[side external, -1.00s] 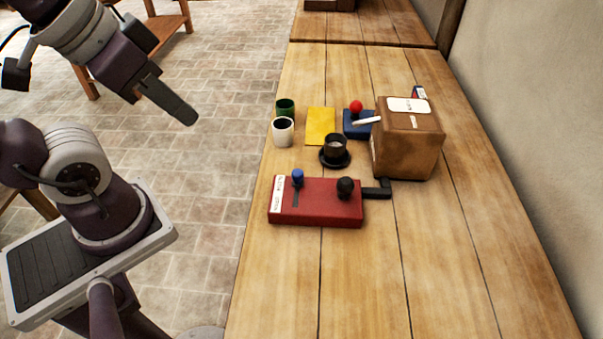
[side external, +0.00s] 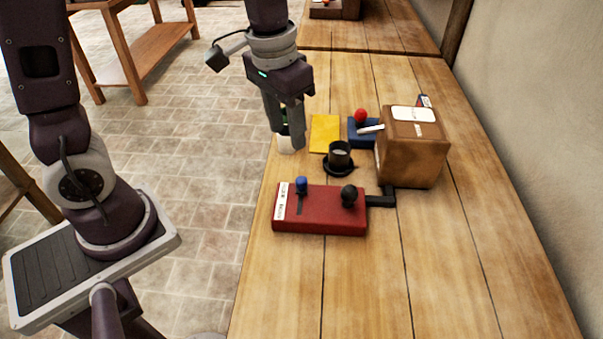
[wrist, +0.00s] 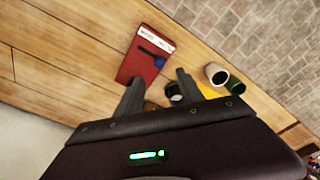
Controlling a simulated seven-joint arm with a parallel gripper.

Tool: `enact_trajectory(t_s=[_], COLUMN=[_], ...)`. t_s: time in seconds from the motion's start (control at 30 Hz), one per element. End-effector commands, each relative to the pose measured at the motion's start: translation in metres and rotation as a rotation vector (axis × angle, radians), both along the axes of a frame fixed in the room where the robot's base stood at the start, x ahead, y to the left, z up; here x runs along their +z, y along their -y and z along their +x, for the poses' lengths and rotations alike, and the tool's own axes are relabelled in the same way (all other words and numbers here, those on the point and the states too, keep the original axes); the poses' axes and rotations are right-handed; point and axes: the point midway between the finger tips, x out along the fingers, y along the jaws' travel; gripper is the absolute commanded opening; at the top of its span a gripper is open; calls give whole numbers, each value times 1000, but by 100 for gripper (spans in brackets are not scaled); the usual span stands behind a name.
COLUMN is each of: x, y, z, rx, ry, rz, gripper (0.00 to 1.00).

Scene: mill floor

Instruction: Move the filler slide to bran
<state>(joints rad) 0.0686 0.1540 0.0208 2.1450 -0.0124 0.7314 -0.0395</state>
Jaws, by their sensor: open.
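A red box (side external: 325,222) lies on the wooden table, with a blue-knobbed slide (side external: 301,185) standing in a dark slot near its left end. A white label strip (side external: 280,203) runs along that end; its lettering is too small to read. A black round knob (side external: 349,194) stands at the box's right end. My gripper (side external: 286,138) is open and empty, pointing down above the table's left edge, beyond the box and apart from the slide. In the wrist view the red box (wrist: 139,52) and blue knob (wrist: 159,63) show ahead of the open fingers (wrist: 158,78).
A black cup (side external: 340,153) on a saucer, yellow sheet (side external: 325,133), blue box with red ball (side external: 361,115) and brown carton (side external: 411,155) stand beyond the red box.

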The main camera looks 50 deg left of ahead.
Motion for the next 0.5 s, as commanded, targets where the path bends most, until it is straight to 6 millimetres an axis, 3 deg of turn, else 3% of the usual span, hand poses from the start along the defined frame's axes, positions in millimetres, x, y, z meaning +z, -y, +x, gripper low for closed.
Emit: enact_trajectory(t_s=[0.03,0.1,0.5], x=[-21,-43,-113], y=[2,4,6], z=[11,21,28], rx=[-1,0,0], ry=[-43,-81,-116], rz=[4,7,11], gripper=[45,45,45])
